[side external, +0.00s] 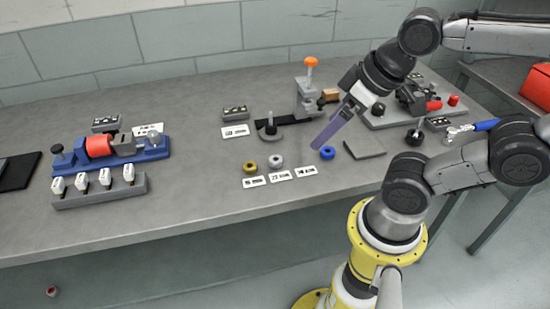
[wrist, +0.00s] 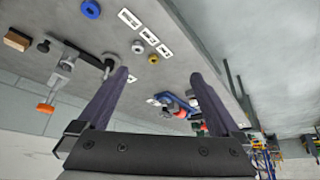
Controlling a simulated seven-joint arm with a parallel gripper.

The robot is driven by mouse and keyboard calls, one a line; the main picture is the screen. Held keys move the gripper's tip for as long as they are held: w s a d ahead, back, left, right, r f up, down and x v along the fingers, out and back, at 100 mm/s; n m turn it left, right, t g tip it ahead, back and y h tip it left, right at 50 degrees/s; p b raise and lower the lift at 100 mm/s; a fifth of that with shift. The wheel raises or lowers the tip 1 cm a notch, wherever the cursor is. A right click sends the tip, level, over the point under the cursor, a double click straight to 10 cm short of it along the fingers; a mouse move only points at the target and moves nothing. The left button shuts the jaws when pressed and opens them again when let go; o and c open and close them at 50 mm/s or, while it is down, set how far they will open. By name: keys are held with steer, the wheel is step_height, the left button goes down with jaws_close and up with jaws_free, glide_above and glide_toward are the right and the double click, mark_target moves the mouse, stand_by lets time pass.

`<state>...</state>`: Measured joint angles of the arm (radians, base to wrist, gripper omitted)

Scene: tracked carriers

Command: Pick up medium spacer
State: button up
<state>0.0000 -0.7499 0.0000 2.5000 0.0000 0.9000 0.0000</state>
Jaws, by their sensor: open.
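Three ring-shaped spacers lie in a row on the grey bench: a yellow one (side external: 249,167), a pale grey-white one in the middle (side external: 275,161), and a blue one (side external: 327,153). The middle spacer, which I take as the medium one, also shows in the wrist view (wrist: 138,46), beside the yellow (wrist: 153,59) and away from the blue (wrist: 91,9). My gripper (side external: 317,146) points down and left, its tips appearing just left of the blue spacer; their height is unclear. In the wrist view its two fingers (wrist: 160,75) are spread apart and empty.
White label cards (side external: 279,176) lie in front of the spacers. A blue fixture with a red cylinder (side external: 99,146) stands at left, and a flat grey plate (side external: 364,149) at right. The bench front is clear.

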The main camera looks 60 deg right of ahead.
stand_by(0.4)
steer(key=c, duration=0.4)
